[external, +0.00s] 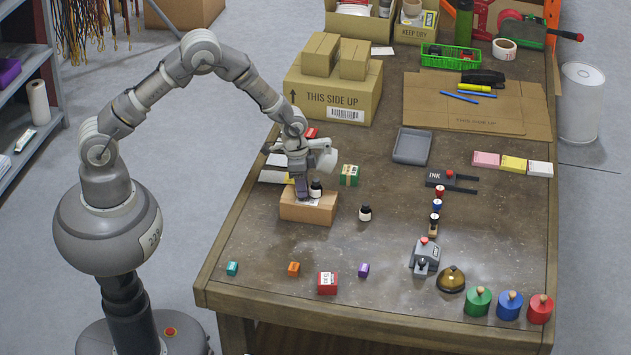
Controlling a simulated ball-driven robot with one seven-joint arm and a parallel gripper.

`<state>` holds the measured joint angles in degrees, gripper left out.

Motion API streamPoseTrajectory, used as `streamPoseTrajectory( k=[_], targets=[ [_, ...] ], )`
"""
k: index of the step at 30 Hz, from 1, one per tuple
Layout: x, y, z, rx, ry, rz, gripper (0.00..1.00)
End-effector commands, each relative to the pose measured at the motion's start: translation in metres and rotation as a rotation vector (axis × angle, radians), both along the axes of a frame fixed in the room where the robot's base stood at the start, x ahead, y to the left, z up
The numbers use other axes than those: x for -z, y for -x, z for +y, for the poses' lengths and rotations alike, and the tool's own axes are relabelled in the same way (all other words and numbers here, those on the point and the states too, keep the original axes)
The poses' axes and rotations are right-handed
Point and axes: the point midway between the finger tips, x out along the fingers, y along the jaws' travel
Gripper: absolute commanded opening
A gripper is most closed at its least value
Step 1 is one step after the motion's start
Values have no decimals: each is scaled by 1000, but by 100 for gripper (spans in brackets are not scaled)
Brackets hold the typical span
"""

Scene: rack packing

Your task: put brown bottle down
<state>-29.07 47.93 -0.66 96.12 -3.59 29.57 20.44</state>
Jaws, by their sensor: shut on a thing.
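My gripper (304,186) points down over a small cardboard box (318,214) on the left part of the table. It is shut on a small dark bottle (316,189) with a pale label, which looks upright. The bottle is at the box's top; whether it touches the box or hangs just above it, I cannot tell. At this size its colour reads as nearly black. My fingers partly hide the box top and its white label. A second, similar dark bottle (365,213) with a white label stands on the table to the right of the box.
A grey tray (411,146) and large cartons (333,93) are farther back. Small coloured blocks and a red box (327,283) line the front. A stapler-like grey device (424,256) stands right. Bare table lies around the second bottle.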

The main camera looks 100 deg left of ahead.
Motion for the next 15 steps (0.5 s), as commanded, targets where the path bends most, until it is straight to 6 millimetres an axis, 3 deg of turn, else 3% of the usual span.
streamPoseTrajectory(
  k=[2, 12, 13, 15],
  targets=[
    [11, 0, 0, 0, 0, 0, 1],
    [13, 0, 0, 0, 0, -2, 1],
    [12, 0, 0, 0, 0, -2, 41],
    [12, 0, 0, 0, 0, -2, 57]
  ],
)
